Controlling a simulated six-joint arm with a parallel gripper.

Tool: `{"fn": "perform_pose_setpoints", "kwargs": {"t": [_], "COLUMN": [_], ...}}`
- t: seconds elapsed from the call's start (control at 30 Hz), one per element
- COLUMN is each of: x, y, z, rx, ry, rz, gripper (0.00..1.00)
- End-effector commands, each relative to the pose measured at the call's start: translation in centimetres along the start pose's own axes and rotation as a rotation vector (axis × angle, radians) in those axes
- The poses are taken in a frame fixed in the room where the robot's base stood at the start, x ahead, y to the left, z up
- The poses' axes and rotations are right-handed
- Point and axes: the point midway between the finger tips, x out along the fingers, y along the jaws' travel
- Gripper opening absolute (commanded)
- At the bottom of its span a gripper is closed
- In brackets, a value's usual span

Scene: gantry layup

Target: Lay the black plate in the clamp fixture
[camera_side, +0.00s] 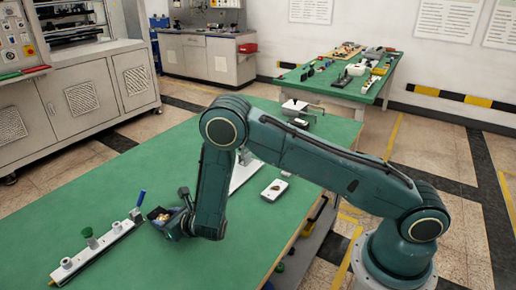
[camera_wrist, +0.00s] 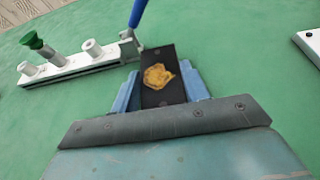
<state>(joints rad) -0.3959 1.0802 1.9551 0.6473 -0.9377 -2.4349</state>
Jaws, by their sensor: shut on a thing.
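The black plate (camera_wrist: 165,98) is between the blue fingers of my gripper (camera_wrist: 161,88) in the wrist view, with a yellow-brown patch on its upper face. In the side view my gripper (camera_side: 170,222) is shut on the plate, low over the green table, right of the clamp fixture. The clamp fixture (camera_side: 97,251) is a white bar with white cylinders, a green knob and a blue lever at its right end. It also shows in the wrist view (camera_wrist: 75,68), with the lever end close to the plate's far left corner. I cannot tell whether they touch.
A white device (camera_side: 274,189) lies on the green table (camera_side: 130,188) to the right of my arm. A white piece with a metal bar (camera_side: 299,107) is at the table's far end. The table between is largely clear. Another loaded bench (camera_side: 350,88) stands behind.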

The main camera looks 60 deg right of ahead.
Motion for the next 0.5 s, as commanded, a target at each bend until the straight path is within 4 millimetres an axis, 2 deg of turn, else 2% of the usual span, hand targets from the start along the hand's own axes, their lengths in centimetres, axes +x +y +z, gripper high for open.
{"fn": "perform_pose_setpoints", "kwargs": {"t": [0.03, 0.1, 0.5], "x": [-0.7, -0.9, -3.5], "y": [0.1, 0.0, 0.0], "z": [-0.2, 1.3, 7.3], "rx": [-0.003, 0.003, 0.002], "ry": [0.000, -0.007, -0.008], "rz": [0.003, 0.001, 0.001], "gripper": [0.12, 0.12, 0.12]}}
